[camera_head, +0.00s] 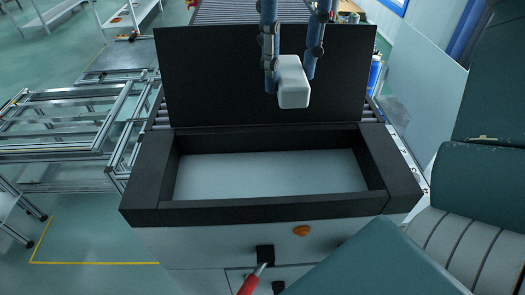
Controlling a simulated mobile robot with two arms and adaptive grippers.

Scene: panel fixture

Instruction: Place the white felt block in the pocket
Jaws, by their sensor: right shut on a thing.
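The white felt block (293,84) is a pale block with rounded edges. It hangs between the two blue-grey fingers of my right gripper (291,72), which is shut on it. The block shows in front of the upright black panel, above the far side of the pocket in the picture. The pocket (270,176) is a wide rectangular recess with a pale grey floor and a thick black rim (150,165). The pocket looks empty. My left gripper is not in view.
An upright black panel (210,80) stands along the pocket's far side. A grey front (215,243) below the rim carries an orange button (301,231) and a red-handled tool (250,282). Metal frames (60,125) stand at left, and a blue bottle (375,72) at right.

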